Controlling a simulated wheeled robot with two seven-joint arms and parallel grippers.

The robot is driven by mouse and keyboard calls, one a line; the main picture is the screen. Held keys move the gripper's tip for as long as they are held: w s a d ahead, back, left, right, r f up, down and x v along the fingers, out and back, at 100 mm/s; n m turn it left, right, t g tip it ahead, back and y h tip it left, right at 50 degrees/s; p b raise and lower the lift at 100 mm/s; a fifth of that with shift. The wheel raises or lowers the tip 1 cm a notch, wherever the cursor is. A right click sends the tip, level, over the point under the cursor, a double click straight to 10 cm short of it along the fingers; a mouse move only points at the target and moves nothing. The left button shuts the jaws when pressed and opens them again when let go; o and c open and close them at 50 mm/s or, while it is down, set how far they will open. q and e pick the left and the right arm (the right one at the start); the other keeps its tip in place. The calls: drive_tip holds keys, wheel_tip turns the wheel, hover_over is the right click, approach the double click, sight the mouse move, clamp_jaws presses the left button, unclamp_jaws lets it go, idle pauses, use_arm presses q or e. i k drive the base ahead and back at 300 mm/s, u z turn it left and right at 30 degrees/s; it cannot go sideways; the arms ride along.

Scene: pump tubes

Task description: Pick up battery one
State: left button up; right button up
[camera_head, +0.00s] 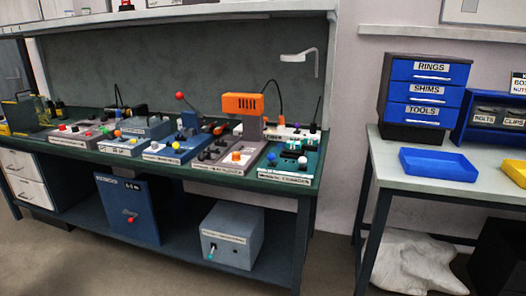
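I cannot make out a thing clearly marked as battery one in the head view. A long workbench with a green top (262,183) carries several labelled grey, blue and green units, whose lettering is too small to read. Among them are a blue unit (172,152) and a green unit (292,165) at the right end. An orange-headed machine (244,104) stands near the bench's right end. Neither of my grippers is in view.
A blue box (130,208) and a grey box (231,236) are on the lower shelf. On the right, a pale table (455,185) holds a blue drawer cabinet (427,88) and an empty blue tray (438,165). A floor gap separates bench and table.

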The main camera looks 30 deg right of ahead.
sight(294, 148)
drive_tip(key=u, duration=0.3)
drive_tip(key=i, duration=1.65)
drive_tip(key=z, duration=1.05)
